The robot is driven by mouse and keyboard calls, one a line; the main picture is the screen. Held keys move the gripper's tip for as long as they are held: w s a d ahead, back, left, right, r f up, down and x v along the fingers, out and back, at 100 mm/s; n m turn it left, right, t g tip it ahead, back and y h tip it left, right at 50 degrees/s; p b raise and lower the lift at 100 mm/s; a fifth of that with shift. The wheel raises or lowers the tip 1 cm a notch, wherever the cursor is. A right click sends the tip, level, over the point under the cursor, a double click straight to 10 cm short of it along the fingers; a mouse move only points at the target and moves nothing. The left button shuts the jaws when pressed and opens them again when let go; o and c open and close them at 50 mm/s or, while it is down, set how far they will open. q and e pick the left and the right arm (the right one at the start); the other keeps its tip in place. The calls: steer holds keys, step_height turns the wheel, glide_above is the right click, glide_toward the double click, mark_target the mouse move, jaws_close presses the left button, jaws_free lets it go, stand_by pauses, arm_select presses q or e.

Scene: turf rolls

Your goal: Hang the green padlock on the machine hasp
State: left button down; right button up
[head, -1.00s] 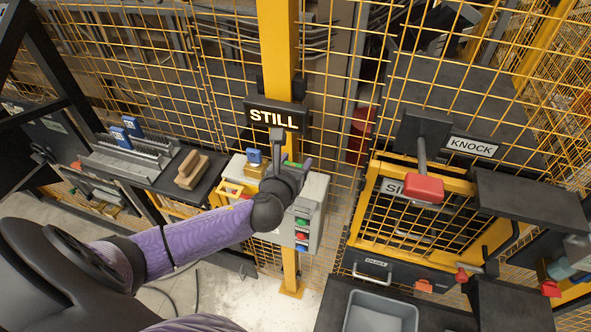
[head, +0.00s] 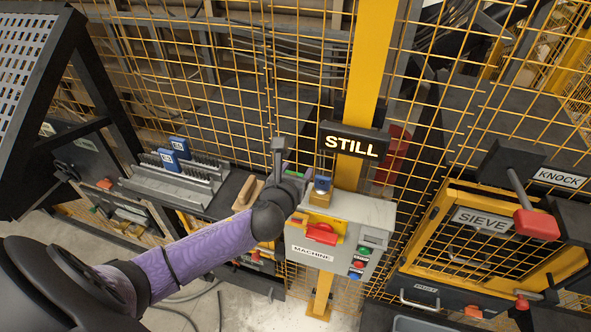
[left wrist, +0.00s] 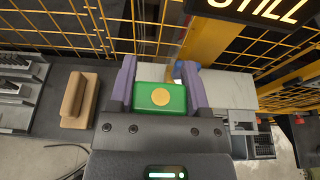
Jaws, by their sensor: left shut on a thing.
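The green padlock (left wrist: 160,97) has a round gold disc and sits between the purple fingers of my left gripper (left wrist: 160,88), which is shut on it. In the head view my left gripper (head: 291,172) is just left of the grey machine box (head: 377,213); only a sliver of green shows there. The box carries a MACHINE label (head: 312,253) and a red handle (head: 321,234) on a yellow plate. My forearm passes close to the box's left edge. The padlock's shackle is not clear in either view. My right gripper is out of view.
A blue-and-brass item (head: 321,188) stands on top of the box. A STILL sign (head: 351,145) hangs on the yellow post above. Wire fencing stands behind.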

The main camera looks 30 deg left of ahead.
arm_select(q)
steer(key=b, duration=0.5)
glide_above(296, 214)
step_height(296, 214, down, 6)
steer(key=shift+r, duration=0.15)
steer(key=shift+w, duration=0.1)
steer(key=shift+p, duration=0.3)
steer(key=shift+p, duration=0.4)
stand_by(0.6)
steer(key=shift+f+b, duration=2.25)
steer(key=shift+f, duration=0.35)
jaws_free()
steer(key=p+v, duration=0.1)
steer(key=v, duration=0.9)
